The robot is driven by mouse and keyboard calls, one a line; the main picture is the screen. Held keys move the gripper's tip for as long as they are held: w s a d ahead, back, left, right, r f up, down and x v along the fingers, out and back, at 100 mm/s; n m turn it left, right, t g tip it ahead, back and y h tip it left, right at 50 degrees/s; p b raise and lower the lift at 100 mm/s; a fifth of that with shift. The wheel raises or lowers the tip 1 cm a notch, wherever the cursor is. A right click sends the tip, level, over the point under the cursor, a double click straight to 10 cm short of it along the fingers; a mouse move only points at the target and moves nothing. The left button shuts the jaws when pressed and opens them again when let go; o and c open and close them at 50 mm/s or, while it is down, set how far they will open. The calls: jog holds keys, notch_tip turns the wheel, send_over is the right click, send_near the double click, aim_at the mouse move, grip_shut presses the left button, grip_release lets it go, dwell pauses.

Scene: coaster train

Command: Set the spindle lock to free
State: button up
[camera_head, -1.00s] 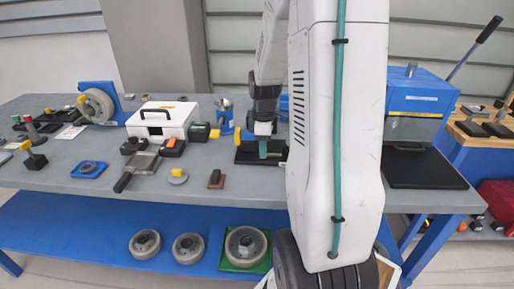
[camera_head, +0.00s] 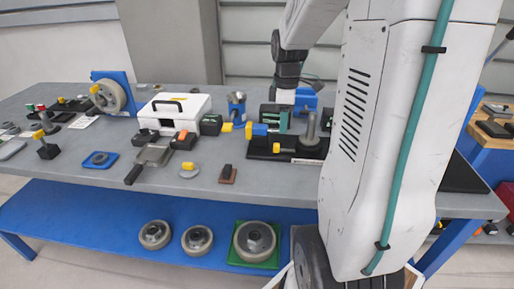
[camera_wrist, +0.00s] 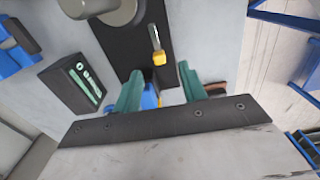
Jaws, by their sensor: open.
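A black base plate (camera_head: 262,150) stands on the bench, with a grey metal post (camera_head: 311,130) and a small yellow-tipped lever (camera_head: 276,148) at its front. In the wrist view the lever (camera_wrist: 158,55) lies along the dark plate (camera_wrist: 137,58), its yellow end towards my gripper. It looks like the spindle lock; I cannot read its setting. My gripper (camera_wrist: 160,82) has its teal fingers apart, with nothing gripped. The lever's yellow end shows just beyond the gap between the fingertips. A blue part with yellow shows lower between the fingers.
A dark box with a green label (camera_wrist: 80,85) lies left of the plate in the wrist view. A white case (camera_head: 175,112), a wheel (camera_head: 108,96) and small parts stand to the left.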

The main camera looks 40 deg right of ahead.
jog(key=s+a+r+m, duration=0.2)
jog(key=s+a, duration=0.2)
jog(key=a, duration=0.3)
jog(key=s+a+r+m, duration=0.2)
jog(key=s+a, duration=0.3)
jog(key=a, duration=0.3)
jog(key=s+a+r+m+t, duration=0.1)
jog(key=s+a+r+m, duration=0.2)
jog(key=a, duration=0.4)
jog(key=shift+s+a+r, duration=0.2)
jog(key=shift+s+r, duration=0.2)
jog(key=shift+s, duration=0.3)
